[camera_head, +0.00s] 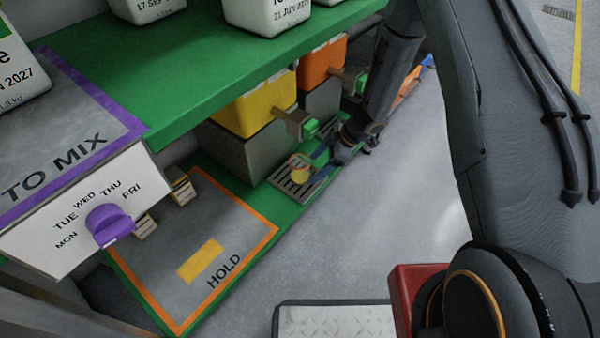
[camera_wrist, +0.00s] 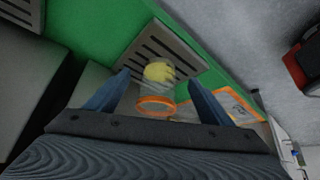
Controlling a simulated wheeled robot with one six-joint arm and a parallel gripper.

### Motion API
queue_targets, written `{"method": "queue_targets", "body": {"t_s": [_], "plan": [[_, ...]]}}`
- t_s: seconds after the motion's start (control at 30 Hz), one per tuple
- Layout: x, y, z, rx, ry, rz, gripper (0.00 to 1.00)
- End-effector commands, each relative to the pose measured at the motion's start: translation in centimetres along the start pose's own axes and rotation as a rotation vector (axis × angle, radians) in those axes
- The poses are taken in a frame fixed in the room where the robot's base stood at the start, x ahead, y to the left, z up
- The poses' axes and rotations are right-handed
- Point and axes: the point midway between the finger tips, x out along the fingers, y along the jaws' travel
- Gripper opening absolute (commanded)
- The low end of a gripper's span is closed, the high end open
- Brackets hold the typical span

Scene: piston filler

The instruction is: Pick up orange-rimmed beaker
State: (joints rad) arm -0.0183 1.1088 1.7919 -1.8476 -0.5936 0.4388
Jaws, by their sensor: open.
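The orange-rimmed beaker (camera_wrist: 156,106) is in the wrist view, clear-sided with a yellow mass at its bottom. It appears to stand on the slotted grate (camera_wrist: 148,42). My gripper (camera_wrist: 158,77) is open, with one finger on each side of the beaker and no clear contact visible. In the head view, the beaker's yellow content (camera_head: 300,162) shows small above the grate (camera_head: 281,182). My gripper (camera_head: 326,165) is just right of it there, and its fingers are hard to make out.
Yellow (camera_head: 245,112) and orange (camera_head: 318,65) hoppers with nozzles stand behind the grates, under a green shelf (camera_head: 200,88). The orange-bordered HOLD mat (camera_head: 232,242) lies on the green bench at front left. Grey floor is open to the right.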

Motion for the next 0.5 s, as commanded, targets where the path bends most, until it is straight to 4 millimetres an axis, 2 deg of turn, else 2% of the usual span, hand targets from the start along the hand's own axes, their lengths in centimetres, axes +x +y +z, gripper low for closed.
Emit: {"method": "queue_targets", "body": {"t_s": [0.33,0.5], "plan": [[2.8,0.0,-4.3,-0.003,0.000,-0.001,0.75],[3.8,0.0,-4.0,0.001,0.000,0.000,0.75]]}}
